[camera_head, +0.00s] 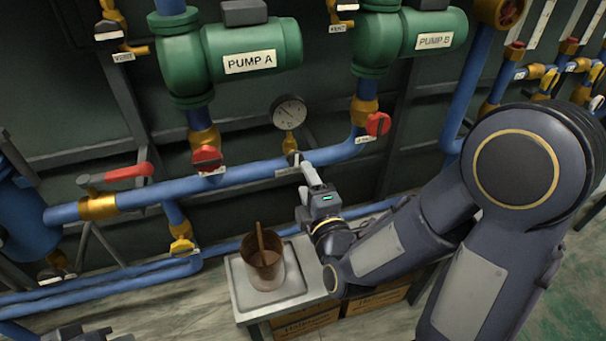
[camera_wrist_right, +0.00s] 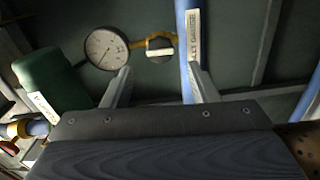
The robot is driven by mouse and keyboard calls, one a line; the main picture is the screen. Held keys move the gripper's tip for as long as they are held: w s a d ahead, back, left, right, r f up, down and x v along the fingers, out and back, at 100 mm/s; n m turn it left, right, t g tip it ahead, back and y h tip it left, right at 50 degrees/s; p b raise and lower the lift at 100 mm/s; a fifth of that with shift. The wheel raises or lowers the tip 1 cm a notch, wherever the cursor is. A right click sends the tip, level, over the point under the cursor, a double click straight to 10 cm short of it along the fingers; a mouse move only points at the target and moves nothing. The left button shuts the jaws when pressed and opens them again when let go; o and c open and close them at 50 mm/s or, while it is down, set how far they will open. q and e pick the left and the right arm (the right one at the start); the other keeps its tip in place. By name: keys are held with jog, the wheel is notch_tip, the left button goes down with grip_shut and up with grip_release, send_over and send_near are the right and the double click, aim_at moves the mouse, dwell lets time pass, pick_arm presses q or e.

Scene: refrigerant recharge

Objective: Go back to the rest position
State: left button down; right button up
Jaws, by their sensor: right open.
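My right gripper (camera_head: 303,166) reaches up to the blue pipe just below the pressure gauge (camera_head: 289,112). In the right wrist view its two fingers (camera_wrist_right: 160,88) are apart with nothing held between them. Beyond them show the gauge (camera_wrist_right: 105,48), a dark round valve knob (camera_wrist_right: 160,47) on a brass stem and a labelled blue pipe (camera_wrist_right: 188,60). Whether a fingertip touches the pipe or knob, I cannot tell. A dark part of my left gripper (camera_head: 85,334) shows at the bottom left edge of the head view; its fingers are not clear.
Pump A (camera_head: 250,50) and pump B (camera_head: 430,30) stand above. A red lever (camera_head: 125,172) and red valve knobs (camera_head: 207,158) (camera_head: 377,124) sit along the pipe (camera_head: 250,175). A brown cup (camera_head: 264,268) with a stick stands on a small table (camera_head: 240,285) below my right arm.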

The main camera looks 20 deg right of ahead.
jog(key=shift+s, duration=0.4)
jog(key=s+d+f+m+g+y, duration=0.1)
jog(key=s+d+m+g+y, duration=0.15)
jog(key=s+m+g, duration=0.55)
jog(key=s+d+f+m+g+y, duration=0.1)
jog(key=s+d+m+g, duration=0.25)
jog(key=s+m, duration=0.8)
notch_tip(320, 180, up, 32)
jog(key=s+p, duration=0.1)
jog(key=p, duration=3.1)
jog(key=shift+a+g, duration=0.15)
jog(key=shift+g, duration=0.3)
